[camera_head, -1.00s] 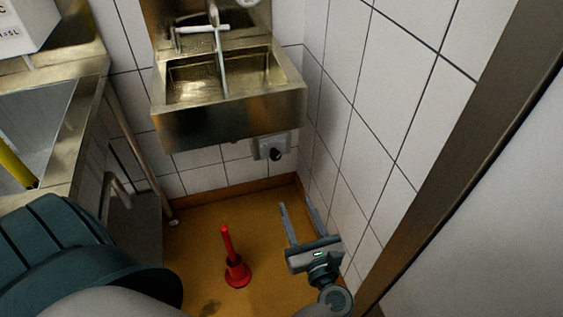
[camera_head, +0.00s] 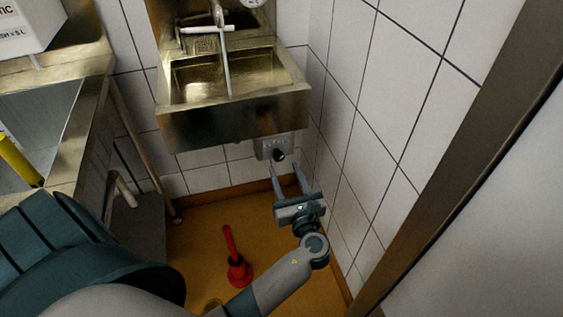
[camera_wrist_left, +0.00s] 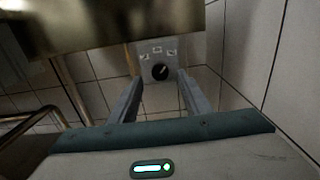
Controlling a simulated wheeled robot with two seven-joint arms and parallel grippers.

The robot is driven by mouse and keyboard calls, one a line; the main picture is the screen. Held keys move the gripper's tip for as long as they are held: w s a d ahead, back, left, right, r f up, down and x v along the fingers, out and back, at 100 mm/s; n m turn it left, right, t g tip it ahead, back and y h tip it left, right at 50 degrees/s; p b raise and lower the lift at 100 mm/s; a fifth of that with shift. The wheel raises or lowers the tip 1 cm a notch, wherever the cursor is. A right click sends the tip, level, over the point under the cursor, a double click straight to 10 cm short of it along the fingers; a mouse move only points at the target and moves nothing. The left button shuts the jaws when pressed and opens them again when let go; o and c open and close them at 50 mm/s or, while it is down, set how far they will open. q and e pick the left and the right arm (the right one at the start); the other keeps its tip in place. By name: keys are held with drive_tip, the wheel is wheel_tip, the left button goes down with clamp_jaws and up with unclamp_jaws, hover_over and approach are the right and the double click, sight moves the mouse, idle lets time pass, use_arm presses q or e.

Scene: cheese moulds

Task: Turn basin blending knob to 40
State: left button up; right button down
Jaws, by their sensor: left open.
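The basin blending knob (camera_head: 279,155) is a small dark round knob on a pale wall plate (camera_head: 262,148) under the steel basin (camera_head: 236,124). In the left wrist view the knob (camera_wrist_left: 160,71) sits on its plate (camera_wrist_left: 152,49), beyond the fingertips and roughly midway between them. A pale mark shows on its face; the scale labels are too small to read. My left gripper (camera_head: 286,169) is open and empty, just below and in front of the knob, apart from it. It also shows in the left wrist view (camera_wrist_left: 158,84). My right gripper is not in view.
A red plunger (camera_head: 238,270) stands on the orange floor left of my left arm. The tiled wall (camera_head: 370,130) is close on the right. The basin overhangs the plate. A steel counter (camera_head: 75,150) with a leg is at the left.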

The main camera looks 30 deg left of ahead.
sight(280, 158)
use_arm(q)
drive_tip(key=shift+x, duration=2.25)
drive_tip(key=c, duration=1)
